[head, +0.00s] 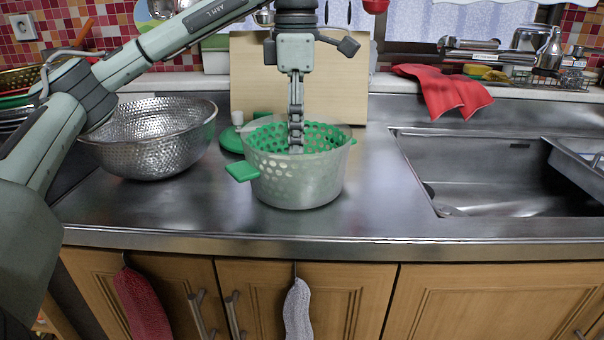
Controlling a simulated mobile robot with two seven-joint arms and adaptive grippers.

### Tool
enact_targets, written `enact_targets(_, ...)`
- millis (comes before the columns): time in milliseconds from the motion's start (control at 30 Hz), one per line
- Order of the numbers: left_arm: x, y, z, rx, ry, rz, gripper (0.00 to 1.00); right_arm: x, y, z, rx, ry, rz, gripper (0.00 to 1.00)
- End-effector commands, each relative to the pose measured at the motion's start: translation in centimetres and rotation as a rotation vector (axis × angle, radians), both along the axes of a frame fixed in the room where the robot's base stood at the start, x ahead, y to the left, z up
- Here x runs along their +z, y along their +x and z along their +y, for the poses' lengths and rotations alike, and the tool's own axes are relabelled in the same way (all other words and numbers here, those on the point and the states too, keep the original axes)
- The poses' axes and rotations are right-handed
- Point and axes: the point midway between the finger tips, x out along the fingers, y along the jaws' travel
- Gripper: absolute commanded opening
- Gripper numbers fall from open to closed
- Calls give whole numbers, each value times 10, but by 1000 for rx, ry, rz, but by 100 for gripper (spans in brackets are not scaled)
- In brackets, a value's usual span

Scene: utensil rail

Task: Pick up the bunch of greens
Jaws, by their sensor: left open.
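My left gripper (296,140) points straight down over the pot, its fingertips inside the rim. Its jaws are open, seen edge-on, with nothing visibly held. The pot (298,188) is pale grey with a green handle and a green perforated inner wall. It stands on the steel counter. I cannot make out a bunch of greens anywhere. The bottom of the pot is hidden by its front wall and my gripper. My right gripper is out of view.
A perforated steel colander (150,150) stands left of the pot, under my left arm. A wooden board (345,85) leans behind the pot. A sink (500,175) is at right, with a red cloth (450,93) behind it. The counter between pot and sink is clear.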

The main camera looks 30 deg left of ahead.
Motion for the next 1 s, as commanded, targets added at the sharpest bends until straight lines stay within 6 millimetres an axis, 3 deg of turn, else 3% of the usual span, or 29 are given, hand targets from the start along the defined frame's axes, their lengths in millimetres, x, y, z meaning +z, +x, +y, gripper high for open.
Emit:
enact_targets(200, -12, -1, 1, -1, 0, 0, 67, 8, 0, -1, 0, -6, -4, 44)
enact_targets(533, -55, -8, 3, 0, 1, -1, 67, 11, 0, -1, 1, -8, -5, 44)
enact_targets(800, -59, -7, 3, 0, 0, -1, 67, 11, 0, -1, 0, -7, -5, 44)
enact_targets(1000, -59, -7, 3, 0, 0, -1, 45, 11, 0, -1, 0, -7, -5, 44)
